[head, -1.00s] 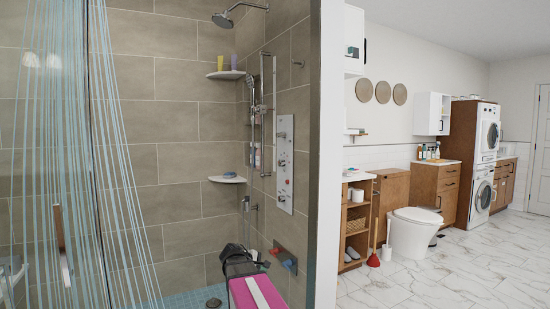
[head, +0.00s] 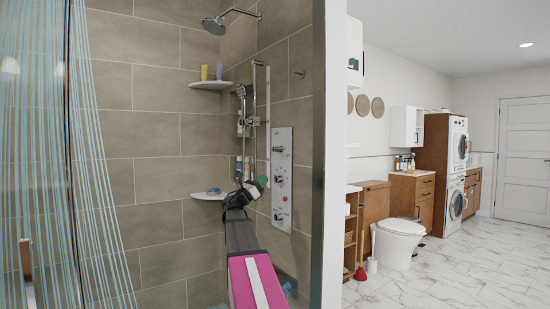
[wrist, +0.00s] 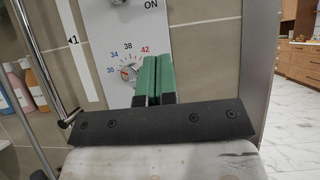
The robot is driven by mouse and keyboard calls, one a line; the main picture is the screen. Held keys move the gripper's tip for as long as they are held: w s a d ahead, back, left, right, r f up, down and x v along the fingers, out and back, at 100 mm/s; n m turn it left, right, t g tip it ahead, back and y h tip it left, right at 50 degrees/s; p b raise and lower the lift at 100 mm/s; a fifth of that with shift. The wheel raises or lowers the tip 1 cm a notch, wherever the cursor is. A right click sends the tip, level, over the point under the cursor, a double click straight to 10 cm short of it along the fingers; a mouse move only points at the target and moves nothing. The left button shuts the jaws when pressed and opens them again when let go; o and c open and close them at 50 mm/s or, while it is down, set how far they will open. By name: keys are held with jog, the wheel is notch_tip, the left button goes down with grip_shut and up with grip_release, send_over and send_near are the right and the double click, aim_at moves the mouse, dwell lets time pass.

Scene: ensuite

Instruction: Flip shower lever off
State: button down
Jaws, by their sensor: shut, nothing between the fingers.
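The grey shower panel (head: 282,205) with its knobs is on the tiled shower wall. In the wrist view the panel (wrist: 108,40) shows a round temperature dial (wrist: 130,73) with numbers from 30 to 42. Above it, part of another control (wrist: 118,2) shows at the top edge beside the word ON; most of it is cut off. My gripper (wrist: 155,62) has green fingers, shut together and empty, just right of the dial and partly over it. I cannot tell whether they touch the panel. In the head view my gripper (head: 262,182) is at the panel's left edge.
A hand shower and rail (head: 253,120) stand left of the panel. A corner shelf (head: 222,195) is behind my arm. Bottles (wrist: 20,85) show at the wrist view's left. Striped curtain (head: 100,180) and glass are at left; a wall edge (head: 332,150) is at right.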

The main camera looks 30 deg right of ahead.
aim_at(281, 149)
jog(key=shift+w+r, duration=0.1)
jog(key=shift+r, duration=0.2)
jog(key=d+r, duration=0.9)
jog(key=shift+w+r, duration=0.25)
jog(key=shift+w, duration=0.2)
